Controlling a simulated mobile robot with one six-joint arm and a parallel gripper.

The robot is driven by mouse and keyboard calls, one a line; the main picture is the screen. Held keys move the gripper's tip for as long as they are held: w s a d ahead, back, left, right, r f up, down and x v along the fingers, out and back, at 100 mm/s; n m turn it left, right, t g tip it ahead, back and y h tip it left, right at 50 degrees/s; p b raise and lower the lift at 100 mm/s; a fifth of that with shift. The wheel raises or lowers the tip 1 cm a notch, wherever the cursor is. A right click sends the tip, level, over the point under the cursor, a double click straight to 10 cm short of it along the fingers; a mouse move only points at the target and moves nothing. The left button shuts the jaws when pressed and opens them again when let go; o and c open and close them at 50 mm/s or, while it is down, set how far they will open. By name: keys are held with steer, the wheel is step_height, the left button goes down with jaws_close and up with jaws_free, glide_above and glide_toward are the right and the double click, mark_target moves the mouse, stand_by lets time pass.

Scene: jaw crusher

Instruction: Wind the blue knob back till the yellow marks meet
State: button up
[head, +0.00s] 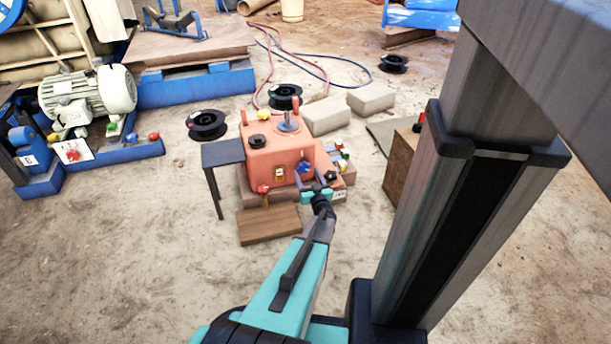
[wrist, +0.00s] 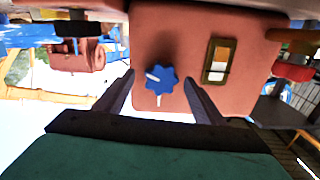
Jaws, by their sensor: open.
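The blue knob (wrist: 160,80) is lobed and sits on the front face of the salmon-red machine housing (wrist: 196,30). In the head view the knob (head: 305,167) is at the right of that face. A pale stripe on the knob points to the left in the wrist view. A pale mark (wrist: 158,100) on the housing lies just below the knob, so the two are out of line. My gripper (wrist: 159,84) is open, one finger on each side of the knob, with gaps visible. In the head view my gripper (head: 311,184) is in front of the housing.
A sight gauge (wrist: 216,62) is beside the knob. A red knob (head: 264,189) is at the housing's lower left. A dark side table (head: 222,152) stands left, a wooden board (head: 268,224) lies in front, and a brown box (head: 402,170) stands right.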

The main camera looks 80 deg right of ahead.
steer(key=shift+x, duration=1.15)
